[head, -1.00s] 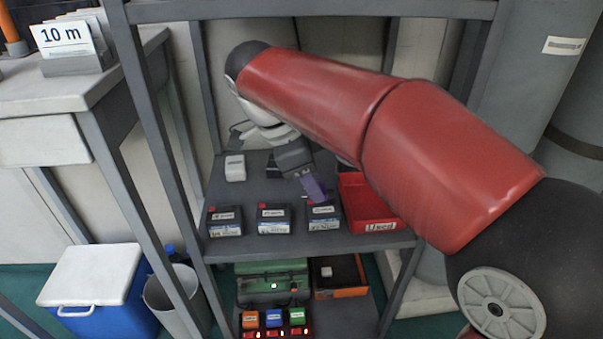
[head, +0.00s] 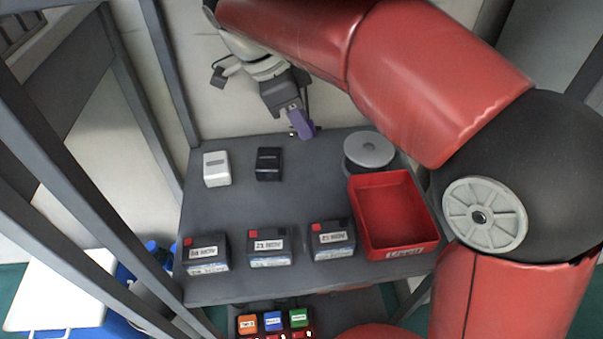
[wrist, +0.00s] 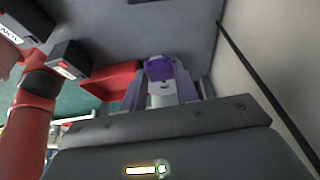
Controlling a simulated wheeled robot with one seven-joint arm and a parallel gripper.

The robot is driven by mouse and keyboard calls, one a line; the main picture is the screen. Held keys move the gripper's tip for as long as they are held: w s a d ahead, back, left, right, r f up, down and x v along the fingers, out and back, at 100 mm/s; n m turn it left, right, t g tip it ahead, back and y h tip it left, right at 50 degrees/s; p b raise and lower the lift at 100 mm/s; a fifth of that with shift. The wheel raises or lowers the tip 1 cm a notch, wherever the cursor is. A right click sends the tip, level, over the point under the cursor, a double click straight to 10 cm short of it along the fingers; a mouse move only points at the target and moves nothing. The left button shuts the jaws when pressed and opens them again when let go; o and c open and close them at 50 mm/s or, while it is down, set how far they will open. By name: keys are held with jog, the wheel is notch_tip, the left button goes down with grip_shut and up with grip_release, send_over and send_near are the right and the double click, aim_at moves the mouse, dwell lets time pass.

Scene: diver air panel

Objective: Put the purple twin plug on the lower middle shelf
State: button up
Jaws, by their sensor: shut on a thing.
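The purple twin plug (head: 302,124) is held at the tip of my gripper (head: 294,112) in the head view, above the back of the grey shelf (head: 275,208). In the wrist view the purple plug (wrist: 160,69) sits between the two fingers of my gripper (wrist: 160,90). My gripper is shut on it. The plug looks clear of the shelf, but its exact height is hard to tell. A white block (head: 216,168) and a black block (head: 268,163) stand on the back left of this shelf.
Several dark labelled batteries (head: 268,247) line the shelf's front. A red tray (head: 397,248) and a round grey-lidded thing (head: 369,150) are at the right. The shelf's middle is clear. Orange, blue and green units (head: 273,321) show below. Frame posts (head: 172,75) stand left.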

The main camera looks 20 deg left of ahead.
aim_at(307, 169)
notch_tip(307, 169, down, 10)
jog(key=shift+r+b, duration=0.2)
jog(key=shift+b, duration=0.95)
jog(key=o, duration=1)
jog(key=shift+c, duration=0.2)
jog(key=p+v, duration=0.2)
jog(key=v, duration=0.5)
jog(key=shift+r, duration=0.3)
